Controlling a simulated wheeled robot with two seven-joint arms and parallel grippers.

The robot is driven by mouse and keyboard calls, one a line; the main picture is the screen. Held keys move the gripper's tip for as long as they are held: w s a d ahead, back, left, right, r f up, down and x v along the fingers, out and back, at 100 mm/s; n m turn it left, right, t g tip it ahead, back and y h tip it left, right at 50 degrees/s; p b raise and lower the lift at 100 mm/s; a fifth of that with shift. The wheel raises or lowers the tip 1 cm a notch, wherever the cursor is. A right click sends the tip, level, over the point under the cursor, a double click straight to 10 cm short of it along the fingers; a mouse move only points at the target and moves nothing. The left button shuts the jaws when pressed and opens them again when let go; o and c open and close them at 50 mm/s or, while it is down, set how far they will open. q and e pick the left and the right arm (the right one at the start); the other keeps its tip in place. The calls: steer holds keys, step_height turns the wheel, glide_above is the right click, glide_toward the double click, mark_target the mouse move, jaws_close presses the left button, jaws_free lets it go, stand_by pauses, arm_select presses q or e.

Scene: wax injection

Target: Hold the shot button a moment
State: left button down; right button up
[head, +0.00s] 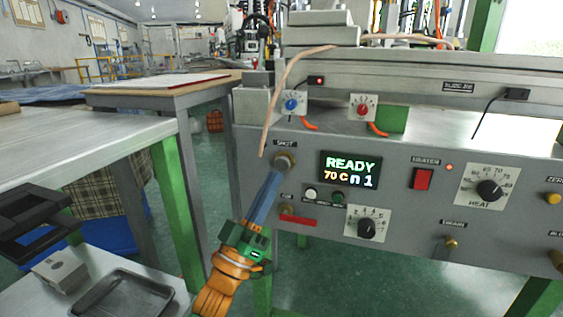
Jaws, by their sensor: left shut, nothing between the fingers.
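The shot button (284,161) is a round metal knob under the label SHOT, at the upper left of the machine's grey front panel (400,180). My left gripper (277,176) comes up from the bottom of the head view, orange and green with long blue-grey fingers. Its fingers are shut and empty. Their tips are at the lower edge of the button and overlap it in the picture; I cannot tell whether they press it. The display (350,170) reads READY, 70 C and n 1. My right gripper is not in view.
The panel also carries a heat dial (490,190), a red heater switch (423,179) and a lower dial (367,228). A thin tan hose (280,95) hangs just above the button. A metal tray (125,300) lies at lower left. A table (80,145) stands left.

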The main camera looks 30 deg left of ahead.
arm_select(q)
steer(key=s, duration=0.2)
steer(key=shift+s+d+p, duration=0.3)
steer(key=shift+s+d, duration=0.05)
